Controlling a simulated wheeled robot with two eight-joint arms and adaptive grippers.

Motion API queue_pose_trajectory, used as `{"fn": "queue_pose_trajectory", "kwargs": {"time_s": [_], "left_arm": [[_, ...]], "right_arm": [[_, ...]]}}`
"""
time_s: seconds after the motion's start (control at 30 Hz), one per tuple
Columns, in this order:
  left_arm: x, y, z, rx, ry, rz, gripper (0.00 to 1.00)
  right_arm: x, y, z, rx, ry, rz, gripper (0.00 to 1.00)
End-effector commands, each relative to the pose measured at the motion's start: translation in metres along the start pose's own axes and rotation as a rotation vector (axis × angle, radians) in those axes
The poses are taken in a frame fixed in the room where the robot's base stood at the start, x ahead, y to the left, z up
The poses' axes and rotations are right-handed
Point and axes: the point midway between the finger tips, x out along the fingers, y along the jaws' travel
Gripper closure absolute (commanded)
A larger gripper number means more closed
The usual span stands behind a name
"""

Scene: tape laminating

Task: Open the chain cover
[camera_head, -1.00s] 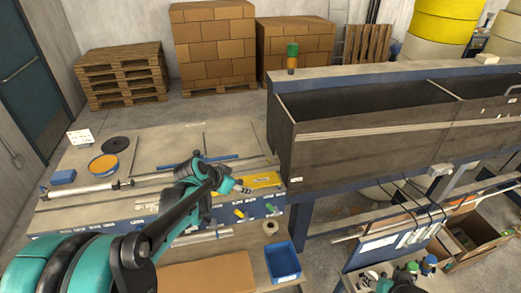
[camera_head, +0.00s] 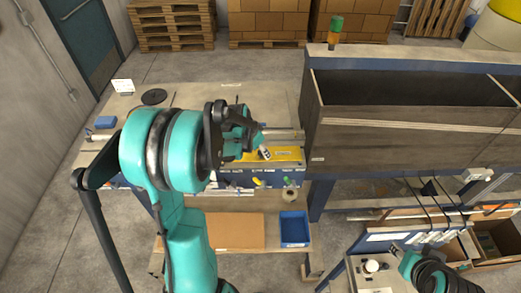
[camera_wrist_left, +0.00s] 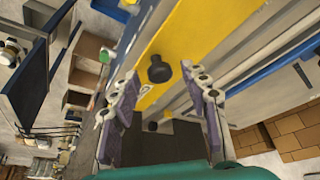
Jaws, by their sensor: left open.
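The yellow cover (camera_head: 287,155), which I take to be the chain cover, lies along the front of the workbench beside the big grey bin. In the left wrist view the yellow panel (camera_wrist_left: 195,35) carries a black round knob (camera_wrist_left: 159,70). My left gripper (camera_wrist_left: 158,78) is open, with one purple-padded finger on each side of the knob in the picture; I cannot tell whether it touches. In the head view my left gripper (camera_head: 263,151) is over the cover's left part, and my arm hides some of the bench. My right arm's end (camera_head: 406,260) is at the lower right; its jaws cannot be made out.
The long grey bin (camera_head: 410,140) stands right of the cover. A black disc (camera_head: 154,97) and a blue block (camera_head: 105,122) lie on the bench's left. A blue tray (camera_head: 294,230) and a brown board (camera_head: 236,230) are on the shelf below.

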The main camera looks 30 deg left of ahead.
Motion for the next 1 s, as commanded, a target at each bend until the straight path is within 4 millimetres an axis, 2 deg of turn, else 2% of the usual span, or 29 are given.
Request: {"fn": "queue_pose_trajectory", "kwargs": {"time_s": [0.23, 0.27, 0.4, 0.43, 0.77, 1.0], "left_arm": [[0.0017, 0.0000, -0.0001, 0.000, 0.000, 0.000, 0.54], [0.0016, 0.0000, -0.0001, 0.000, 0.000, 0.000, 0.57], [0.0015, 0.0000, -0.0001, 0.000, 0.000, 0.000, 0.94], [0.0015, 0.0000, -0.0001, 0.000, 0.000, 0.000, 1.00], [0.0006, -0.0010, -0.0013, -0.005, -0.014, 0.013, 1.00], [-0.0035, -0.0072, -0.0089, -0.035, -0.089, 0.082, 1.00]], "right_arm": [[-0.0001, 0.0000, 0.0000, 0.000, 0.000, 0.000, 0.60], [-0.0001, 0.0000, 0.0000, 0.000, 0.000, 0.000, 0.60], [-0.0001, 0.0000, -0.0001, 0.000, 0.000, 0.000, 0.60], [-0.0001, 0.0000, -0.0001, 0.000, 0.000, 0.000, 0.60], [0.0002, 0.0000, 0.0002, 0.000, 0.000, 0.000, 0.60], [0.0021, 0.0000, 0.0015, 0.000, 0.000, 0.000, 0.60]]}}
